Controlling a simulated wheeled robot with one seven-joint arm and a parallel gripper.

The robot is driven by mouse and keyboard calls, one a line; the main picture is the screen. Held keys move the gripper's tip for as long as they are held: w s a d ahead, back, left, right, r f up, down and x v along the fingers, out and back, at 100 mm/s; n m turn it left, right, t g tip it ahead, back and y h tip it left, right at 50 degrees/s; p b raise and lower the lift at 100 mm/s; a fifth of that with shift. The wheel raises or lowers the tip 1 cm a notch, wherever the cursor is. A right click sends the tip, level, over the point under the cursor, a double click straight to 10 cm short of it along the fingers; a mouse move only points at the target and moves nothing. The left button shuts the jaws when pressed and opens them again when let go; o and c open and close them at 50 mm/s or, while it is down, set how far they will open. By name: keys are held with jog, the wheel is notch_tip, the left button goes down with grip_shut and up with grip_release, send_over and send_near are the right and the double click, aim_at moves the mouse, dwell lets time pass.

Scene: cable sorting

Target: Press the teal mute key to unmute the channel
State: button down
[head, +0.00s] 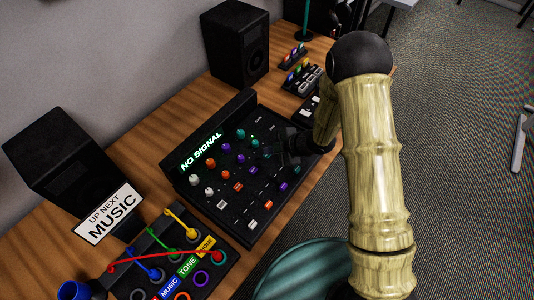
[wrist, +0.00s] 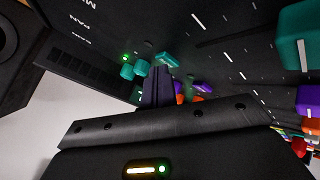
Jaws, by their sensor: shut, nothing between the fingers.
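The black mixer (head: 182,182) lies on the wooden desk, with a lit "NO SIGNAL" display (head: 201,151). My gripper (head: 284,153) is over its right part, fingers shut and empty. In the wrist view the dark fingers (wrist: 158,76) reach the near side of a teal key (wrist: 167,60) with a pale mark on it. I cannot tell whether they touch it. A small green light (wrist: 125,57) glows beside that key's row. In the head view my gripper seems to hide the key. Teal knobs (wrist: 127,71) stand close by.
A teal fader cap (wrist: 298,40) stands near the wrist camera, with purple and orange caps around it. A patch panel with coloured cables (head: 165,258) and an "UP NEXT MUSIC" sign (head: 108,214) are at lower left. Black speakers (head: 238,42) stand along the wall.

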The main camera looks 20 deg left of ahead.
jog(key=shift+r+p, duration=0.4)
jog(key=shift+r, duration=0.1)
notch_tip(320, 180, up, 6)
jog(key=p, duration=0.4)
jog(key=shift+p, duration=0.4)
